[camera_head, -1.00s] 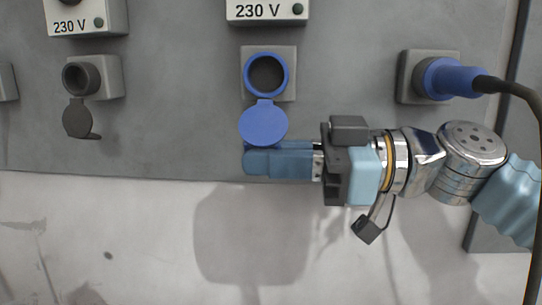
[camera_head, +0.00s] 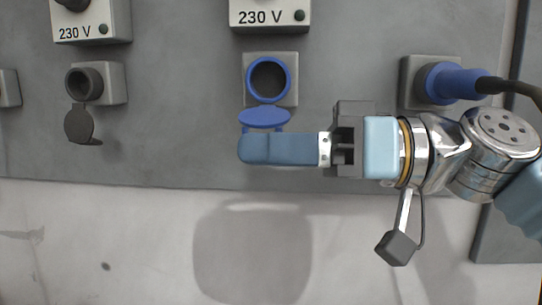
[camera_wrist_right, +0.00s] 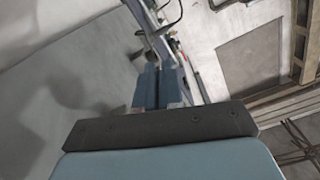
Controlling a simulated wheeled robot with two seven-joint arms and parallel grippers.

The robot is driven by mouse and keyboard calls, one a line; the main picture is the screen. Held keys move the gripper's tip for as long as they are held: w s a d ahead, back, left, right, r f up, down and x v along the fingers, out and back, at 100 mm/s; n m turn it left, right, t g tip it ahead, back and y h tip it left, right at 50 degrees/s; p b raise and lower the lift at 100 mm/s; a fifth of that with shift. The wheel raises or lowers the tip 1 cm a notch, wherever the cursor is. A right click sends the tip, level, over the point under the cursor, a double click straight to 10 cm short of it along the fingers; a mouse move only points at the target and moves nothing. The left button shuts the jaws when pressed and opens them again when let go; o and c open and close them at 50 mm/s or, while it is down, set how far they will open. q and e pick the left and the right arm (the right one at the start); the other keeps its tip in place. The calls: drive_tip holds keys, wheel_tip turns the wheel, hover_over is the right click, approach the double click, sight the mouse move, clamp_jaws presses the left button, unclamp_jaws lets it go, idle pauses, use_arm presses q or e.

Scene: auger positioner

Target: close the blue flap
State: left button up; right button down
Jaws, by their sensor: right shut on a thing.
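The blue socket (camera_head: 269,80) in the middle of the grey panel has an open round mouth with a blue rim. Its blue flap (camera_head: 264,117) is below the mouth, open and tilted outward, so it looks narrow; its lower part is hidden behind my fingers. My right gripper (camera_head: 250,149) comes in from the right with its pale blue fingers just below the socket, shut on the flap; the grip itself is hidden. In the right wrist view the fingers (camera_wrist_right: 160,88) lie together, and the flap cannot be made out. My left gripper is not in view.
A blue plug (camera_head: 452,83) with a dark cable sits in a socket at the right, above my arm. A grey socket (camera_head: 84,83) with its dark flap hanging open is at the left. White 230 V boxes (camera_head: 270,15) are above.

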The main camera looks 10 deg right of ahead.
drive_tip(key=shift+s+r+m, duration=0.1)
drive_tip(key=shift+r+m, duration=0.1)
drive_tip(key=shift+m, duration=0.2)
drive_tip(key=c, duration=1.3)
unclamp_jaws()
drive_tip(key=shift+o, duration=0.2)
drive_tip(key=shift+d, duration=0.1)
drive_tip(key=v, duration=0.7)
drive_tip(key=shift+d, duration=0.15)
